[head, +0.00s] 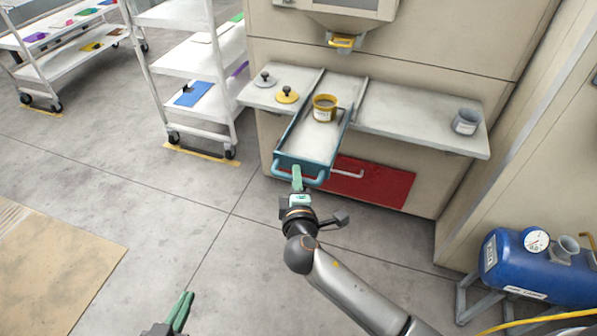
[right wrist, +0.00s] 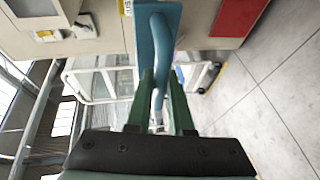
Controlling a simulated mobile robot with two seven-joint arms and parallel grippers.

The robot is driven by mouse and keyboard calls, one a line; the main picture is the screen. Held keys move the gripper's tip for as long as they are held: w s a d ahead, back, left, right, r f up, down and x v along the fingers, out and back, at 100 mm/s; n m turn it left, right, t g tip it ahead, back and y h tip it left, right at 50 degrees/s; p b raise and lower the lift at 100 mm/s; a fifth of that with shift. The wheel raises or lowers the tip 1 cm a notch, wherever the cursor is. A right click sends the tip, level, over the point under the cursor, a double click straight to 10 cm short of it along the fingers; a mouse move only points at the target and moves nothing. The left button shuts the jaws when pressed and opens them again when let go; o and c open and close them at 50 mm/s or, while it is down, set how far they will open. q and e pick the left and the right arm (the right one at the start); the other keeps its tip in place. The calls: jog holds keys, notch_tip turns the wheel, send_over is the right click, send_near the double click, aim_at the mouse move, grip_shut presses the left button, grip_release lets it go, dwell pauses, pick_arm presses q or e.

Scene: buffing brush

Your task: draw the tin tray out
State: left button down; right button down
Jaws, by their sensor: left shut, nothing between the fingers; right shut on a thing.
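The tin tray (head: 301,146) is a shallow pale tray with a blue front, lying between two rails on the shelf. Its front sticks out past the shelf's front edge. A yellow tin (head: 322,113) with a pale label stands in it. My right gripper (head: 297,173) is shut on the tray's blue handle (head: 313,181); in the right wrist view the green fingers sit on either side of the blue handle (right wrist: 158,60). My left gripper (head: 187,297) is shut and empty, low over the floor at the bottom left, away from the tray.
The shelf (head: 400,127) holds a grey tin (head: 466,121) at right and two knobbed lids, grey (head: 264,79) and yellow (head: 287,95), at left. A red panel (head: 372,184) is below. A blue tank (head: 530,265) stands right, white carts (head: 195,55) left. The floor in front is clear.

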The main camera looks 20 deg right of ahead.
jog(key=c, duration=0.8)
grip_release()
pick_arm(q)
jog(key=shift+s, duration=0.1)
